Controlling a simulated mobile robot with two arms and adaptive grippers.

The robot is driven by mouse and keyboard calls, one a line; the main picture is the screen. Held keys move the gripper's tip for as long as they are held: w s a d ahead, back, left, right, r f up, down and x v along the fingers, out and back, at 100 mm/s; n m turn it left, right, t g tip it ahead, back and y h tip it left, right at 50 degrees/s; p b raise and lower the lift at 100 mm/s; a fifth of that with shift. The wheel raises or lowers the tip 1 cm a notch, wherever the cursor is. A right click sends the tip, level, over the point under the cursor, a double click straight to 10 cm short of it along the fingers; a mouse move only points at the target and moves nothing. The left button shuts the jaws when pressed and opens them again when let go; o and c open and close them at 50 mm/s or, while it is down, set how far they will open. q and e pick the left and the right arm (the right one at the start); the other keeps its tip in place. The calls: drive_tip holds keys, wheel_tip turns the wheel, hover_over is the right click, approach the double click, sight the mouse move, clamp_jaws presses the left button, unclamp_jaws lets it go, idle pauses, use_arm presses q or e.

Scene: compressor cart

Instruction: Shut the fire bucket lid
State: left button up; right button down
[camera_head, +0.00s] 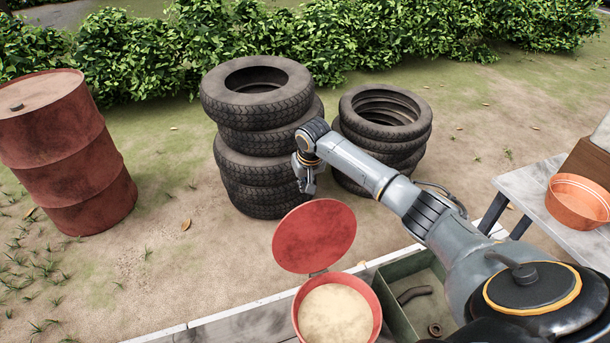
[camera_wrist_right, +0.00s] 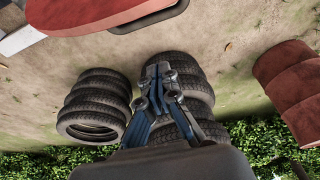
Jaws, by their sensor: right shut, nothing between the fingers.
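The fire bucket (camera_head: 298,318) is red and round, with pale sand inside, at the bottom centre of the head view. Its round red lid (camera_head: 314,236) stands open, tilted back at the bucket's far side on a small hinge. Part of the lid's red edge also shows at the top of the right wrist view (camera_wrist_right: 100,12). My right gripper (camera_head: 308,188) is shut and empty, pointing down beyond the lid's far edge and apart from it in the picture. It also shows in the right wrist view (camera_wrist_right: 158,72). My left gripper is out of view.
A green metal box (camera_head: 396,318) with a few parts stands right of the bucket. Two tyre stacks (camera_head: 262,140) (camera_head: 385,128) stand behind my gripper. A rusty drum (camera_head: 65,150) is at the left. A table (camera_head: 545,195) with an orange bowl (camera_head: 578,205) is at the right.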

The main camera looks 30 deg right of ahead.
drive_tip(key=s+f+p, duration=0.2)
drive_tip(key=s+f, duration=0.1)
drive_tip(key=shift+a, duration=0.35)
drive_tip(key=shift+w, duration=0.1)
idle(0.3)
